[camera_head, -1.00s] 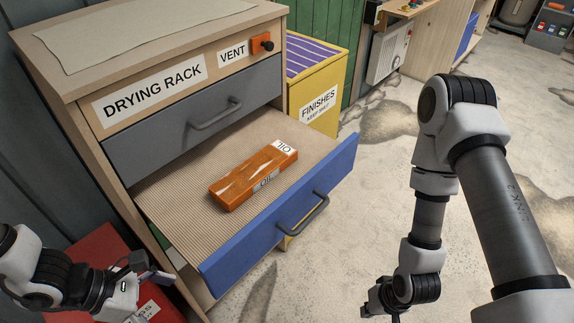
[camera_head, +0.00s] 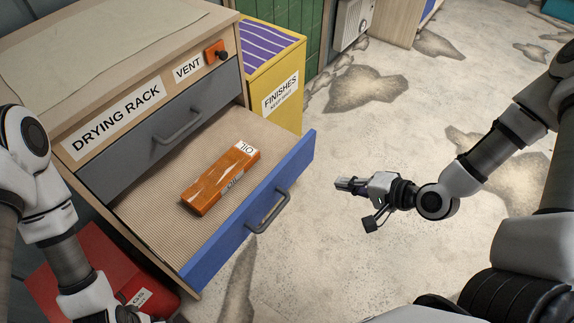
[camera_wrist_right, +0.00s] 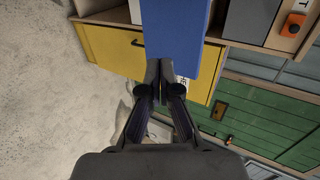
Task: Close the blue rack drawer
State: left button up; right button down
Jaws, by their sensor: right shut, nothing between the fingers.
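The blue drawer (camera_head: 222,240) of the drying rack stands pulled out, with a dark bar handle (camera_head: 274,210) on its front. An orange block labelled OIL (camera_head: 216,180) lies on the drawer's ribbed liner. My right gripper (camera_head: 340,184) is shut and empty, to the right of the drawer front and apart from it in the head view. In the right wrist view its fingers (camera_wrist_right: 160,72) point toward the blue drawer front (camera_wrist_right: 176,30). My left arm is at the left edge of the head view. Its gripper is cut off or hidden at the bottom.
A grey drawer (camera_head: 150,135) above the blue one is shut. A yellow FINISHES cabinet (camera_head: 275,85) stands right behind the open drawer. A red box (camera_head: 95,280) is on the floor at lower left. The stained floor (camera_head: 350,260) to the right is clear.

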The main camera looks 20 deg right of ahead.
send_near(294, 170)
notch_tip(294, 170, down, 2)
jog(key=w+a, duration=0.1)
jog(key=w, duration=0.1)
jog(key=w+a+f+p, duration=0.1)
jog(key=w+a, duration=0.1)
jog(key=shift+w, duration=0.25)
jog(key=shift+w+a+f, duration=0.1)
jog(key=shift+w+a, duration=0.05)
jog(key=shift+w, duration=0.1)
